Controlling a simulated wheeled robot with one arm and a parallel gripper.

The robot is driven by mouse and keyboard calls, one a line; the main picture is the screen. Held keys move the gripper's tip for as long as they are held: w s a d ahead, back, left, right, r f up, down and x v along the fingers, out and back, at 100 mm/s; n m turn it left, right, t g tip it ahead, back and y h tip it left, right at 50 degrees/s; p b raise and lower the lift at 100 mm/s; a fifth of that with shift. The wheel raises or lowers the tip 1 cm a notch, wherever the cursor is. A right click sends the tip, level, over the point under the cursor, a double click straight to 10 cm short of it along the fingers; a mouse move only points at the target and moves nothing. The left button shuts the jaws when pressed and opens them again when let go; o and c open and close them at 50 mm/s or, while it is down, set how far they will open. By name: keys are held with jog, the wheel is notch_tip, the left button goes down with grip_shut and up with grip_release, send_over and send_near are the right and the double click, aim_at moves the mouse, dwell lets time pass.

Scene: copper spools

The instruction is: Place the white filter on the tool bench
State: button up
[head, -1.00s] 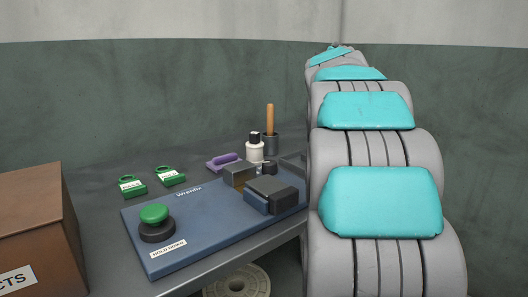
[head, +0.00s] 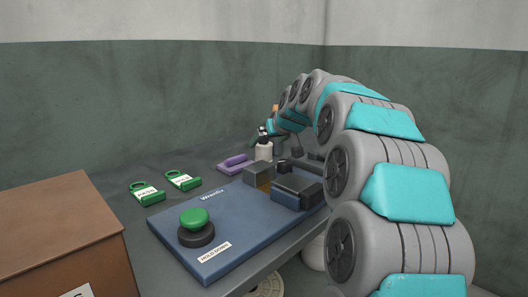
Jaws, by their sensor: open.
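A small white canister (head: 264,152) stands upright on the grey tool bench (head: 140,219), towards the back, and may be the white filter. My gripper (head: 262,138) is small and far off at the end of my arm, close to the canister's dark top. It is open. Whether it touches the canister cannot be told. A rounded white thing (head: 314,253) shows below the bench's front edge, partly hidden by my arm; I cannot tell what it is.
A blue base plate (head: 185,240) on the bench carries a green button (head: 195,218) and dark blocks (head: 297,187). Two green tags (head: 147,194) and a purple tool (head: 235,164) lie behind it. A brown box (head: 60,226) stands at the left. A beige disc (head: 266,287) is below.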

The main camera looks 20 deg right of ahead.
aim_at(266, 142)
jog(key=x, duration=0.4)
grip_shut()
dwell(0.8)
